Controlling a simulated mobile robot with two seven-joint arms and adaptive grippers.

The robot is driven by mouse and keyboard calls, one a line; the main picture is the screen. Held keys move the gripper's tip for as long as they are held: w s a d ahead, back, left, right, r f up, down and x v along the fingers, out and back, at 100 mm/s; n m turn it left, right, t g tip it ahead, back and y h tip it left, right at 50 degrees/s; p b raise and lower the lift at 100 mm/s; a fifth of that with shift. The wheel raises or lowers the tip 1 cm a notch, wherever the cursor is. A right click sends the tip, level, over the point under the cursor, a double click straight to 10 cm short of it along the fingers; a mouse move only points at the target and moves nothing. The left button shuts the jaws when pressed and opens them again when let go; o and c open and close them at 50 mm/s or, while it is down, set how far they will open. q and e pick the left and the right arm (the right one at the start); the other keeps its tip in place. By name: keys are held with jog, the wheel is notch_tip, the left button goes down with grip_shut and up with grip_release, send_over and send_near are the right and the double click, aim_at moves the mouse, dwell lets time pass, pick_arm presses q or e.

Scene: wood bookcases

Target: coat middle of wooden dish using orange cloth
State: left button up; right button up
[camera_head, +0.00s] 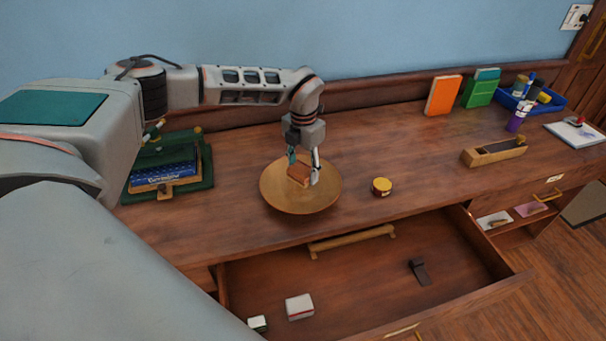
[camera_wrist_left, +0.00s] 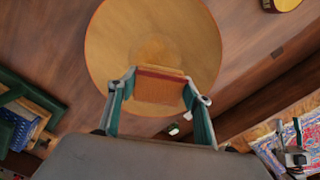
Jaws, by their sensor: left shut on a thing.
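The round wooden dish (camera_head: 322,200) lies on the desk top in the middle of the head view. It also fills the upper middle of the left wrist view (camera_wrist_left: 120,40), with a slightly different patch near its centre. My left gripper (camera_head: 303,178) points down over the dish. It is shut on the folded orange cloth (camera_head: 298,173), which shows between the fingers in the left wrist view (camera_wrist_left: 160,86). The cloth is over the dish's middle; I cannot tell for sure whether it touches the surface.
A small yellow-lidded tin (camera_head: 382,187) stands right of the dish. The open drawer (camera_head: 350,275) below holds a few small items.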

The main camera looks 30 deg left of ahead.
aim_at(303, 168)
pick_arm(q)
jog(key=shift+r, duration=0.2)
jog(key=shift+r, duration=1.4)
jog(key=shift+d, duration=0.1)
